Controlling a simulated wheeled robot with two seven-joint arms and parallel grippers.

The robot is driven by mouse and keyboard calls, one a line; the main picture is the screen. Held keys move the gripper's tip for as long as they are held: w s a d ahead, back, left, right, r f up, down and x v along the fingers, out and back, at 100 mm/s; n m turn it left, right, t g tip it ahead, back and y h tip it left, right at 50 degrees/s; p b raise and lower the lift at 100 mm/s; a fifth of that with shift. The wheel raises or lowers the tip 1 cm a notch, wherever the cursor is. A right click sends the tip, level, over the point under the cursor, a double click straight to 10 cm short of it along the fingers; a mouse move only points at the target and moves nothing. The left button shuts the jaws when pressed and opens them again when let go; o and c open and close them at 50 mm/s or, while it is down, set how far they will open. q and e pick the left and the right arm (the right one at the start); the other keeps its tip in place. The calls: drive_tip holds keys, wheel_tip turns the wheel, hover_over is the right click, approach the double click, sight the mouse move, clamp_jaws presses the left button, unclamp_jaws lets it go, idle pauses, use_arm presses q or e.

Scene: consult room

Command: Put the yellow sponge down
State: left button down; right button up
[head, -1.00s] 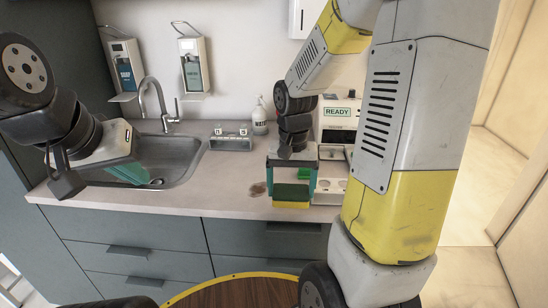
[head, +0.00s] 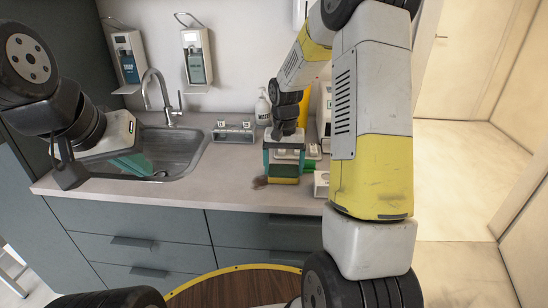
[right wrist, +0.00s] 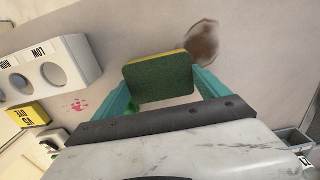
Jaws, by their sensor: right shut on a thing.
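The yellow sponge (head: 284,181), with a dark green scouring face, is between the teal fingers of my right gripper (head: 284,170) at the counter's front part. My right gripper is shut on it. In the right wrist view the sponge (right wrist: 158,80) shows its green face and a thin yellow edge. I cannot tell whether it touches the counter (head: 225,190). A brown stain (head: 260,182) lies just left of the sponge; it also shows in the right wrist view (right wrist: 202,40). My left gripper (head: 132,165) hangs over the sink; its finger gap is unclear.
The steel sink (head: 185,150) is at the left, with a tap (head: 160,95). A small grey rack (head: 233,132) and a pump bottle (head: 262,108) stand behind. A white holder with round holes (right wrist: 45,70) stands beside the sponge. Counter between stain and sink is clear.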

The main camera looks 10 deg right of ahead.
drive_tip(key=shift+f, duration=0.1)
drive_tip(key=o, duration=1.1)
drive_tip(key=shift+o, duration=0.2)
